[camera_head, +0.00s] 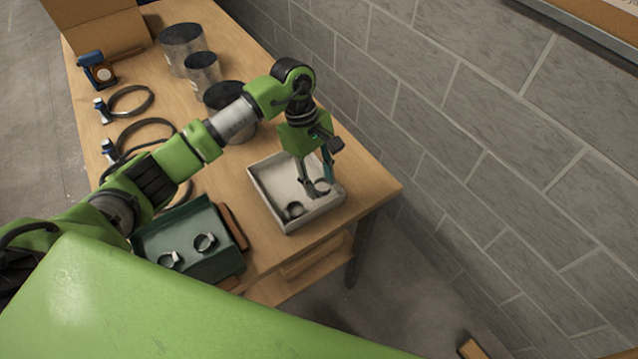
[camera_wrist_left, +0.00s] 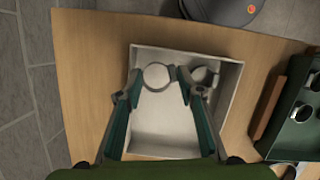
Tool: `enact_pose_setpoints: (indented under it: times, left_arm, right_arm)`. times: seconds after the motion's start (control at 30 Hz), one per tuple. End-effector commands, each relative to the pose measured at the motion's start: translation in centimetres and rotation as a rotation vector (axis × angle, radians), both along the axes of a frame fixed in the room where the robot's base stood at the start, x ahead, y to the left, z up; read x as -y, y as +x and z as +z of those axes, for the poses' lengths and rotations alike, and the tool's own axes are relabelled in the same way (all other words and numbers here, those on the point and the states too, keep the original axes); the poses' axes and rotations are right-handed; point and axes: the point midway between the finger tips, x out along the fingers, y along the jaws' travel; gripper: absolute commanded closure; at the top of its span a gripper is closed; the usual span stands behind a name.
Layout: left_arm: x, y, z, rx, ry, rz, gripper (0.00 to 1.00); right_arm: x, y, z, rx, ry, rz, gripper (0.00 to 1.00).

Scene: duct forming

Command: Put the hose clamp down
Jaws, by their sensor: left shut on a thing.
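My left gripper (camera_head: 316,188) reaches down into a white open tray (camera_head: 262,192) near the table's right end. It is shut on a small metal hose clamp (camera_head: 323,186), which sits between the fingertips in the left wrist view (camera_wrist_left: 157,76). The held clamp is within the tray's walls; I cannot tell whether it touches the floor of the tray. A second hose clamp (camera_head: 294,210) lies in the tray close to it, and also shows beside the right finger in the wrist view (camera_wrist_left: 204,76). My right gripper is out of view.
A dark green bin (camera_head: 187,222) holding two more clamps stands left of the tray, with a brown-handled item (camera_head: 233,226) beside it. Metal duct pieces (camera_head: 183,48), large looped clamps (camera_head: 130,101) and a cardboard box (camera_head: 100,25) stand farther back. A block wall (camera_head: 450,120) borders the table's right side.

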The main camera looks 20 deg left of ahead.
Motion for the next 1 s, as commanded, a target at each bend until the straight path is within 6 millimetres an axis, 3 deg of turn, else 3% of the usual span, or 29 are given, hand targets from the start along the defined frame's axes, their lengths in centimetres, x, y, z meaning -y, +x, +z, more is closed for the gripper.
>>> enact_pose_setpoints:
  times: [0.23,0.67,0.7,0.73,1.0]
  left_arm:
    - [0.0,0.2,-2.8,-0.004,-0.001,0.002,0.80]
    - [-0.1,0.3,-3.9,0.000,0.001,0.000,0.80]
    - [-0.1,0.3,-3.8,0.000,0.001,0.000,0.63]
    - [-0.1,0.3,-3.7,0.000,0.000,0.000,0.58]
    - [-0.1,0.3,-3.6,0.000,0.000,0.001,0.58]
  right_arm:
    - [-0.2,0.1,2.3,0.001,0.002,-0.001,1.00]
    - [-0.3,0.1,1.6,0.001,0.003,-0.001,1.00]
    - [-0.3,0.1,1.6,0.001,0.003,-0.001,1.00]
    - [-0.3,0.1,1.8,0.002,0.004,-0.001,1.00]
    - [-0.3,0.2,1.9,0.003,0.003,-0.001,1.00]
